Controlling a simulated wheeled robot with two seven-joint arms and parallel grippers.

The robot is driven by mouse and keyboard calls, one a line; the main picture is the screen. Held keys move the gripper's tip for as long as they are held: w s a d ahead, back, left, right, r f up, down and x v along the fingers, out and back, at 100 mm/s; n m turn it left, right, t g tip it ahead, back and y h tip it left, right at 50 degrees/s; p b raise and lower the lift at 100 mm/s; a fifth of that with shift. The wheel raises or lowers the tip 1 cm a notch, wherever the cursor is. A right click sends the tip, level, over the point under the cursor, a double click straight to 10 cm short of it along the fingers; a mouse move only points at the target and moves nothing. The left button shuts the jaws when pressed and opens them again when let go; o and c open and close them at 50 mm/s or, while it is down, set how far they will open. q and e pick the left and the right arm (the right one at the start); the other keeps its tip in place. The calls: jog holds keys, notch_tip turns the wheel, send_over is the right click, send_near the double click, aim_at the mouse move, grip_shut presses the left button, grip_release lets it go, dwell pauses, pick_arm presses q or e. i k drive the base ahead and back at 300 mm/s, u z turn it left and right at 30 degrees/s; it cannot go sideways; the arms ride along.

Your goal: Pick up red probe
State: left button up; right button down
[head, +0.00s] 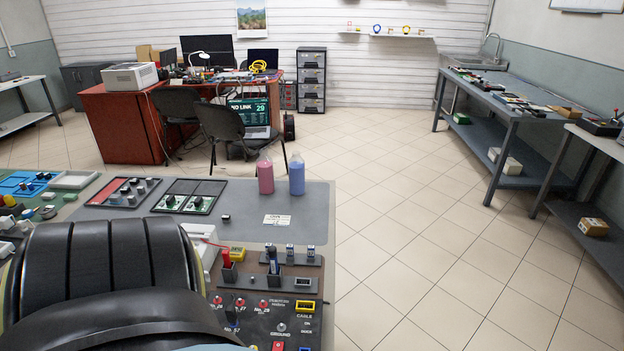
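A red probe (226,258) stands upright in a small black holder on the dark panel (255,325) at the lower centre. A dark probe (272,259) stands in a similar holder to its right. A thin red lead appears to run from the red probe toward the white box on its left. Neither of my grippers shows in the head view. A large black ribbed part of my own body fills the lower left and hides part of the bench.
A pink bottle (265,177) and a blue bottle (297,178) stand at the back of the grey mat (315,215). A white box (202,243) stands left of the probe. Open tiled floor lies to the right.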

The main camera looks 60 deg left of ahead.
aim_at(225, 254)
jog(key=z, duration=0.8)
jog(key=k, duration=1.1)
jog(key=u, duration=0.6)
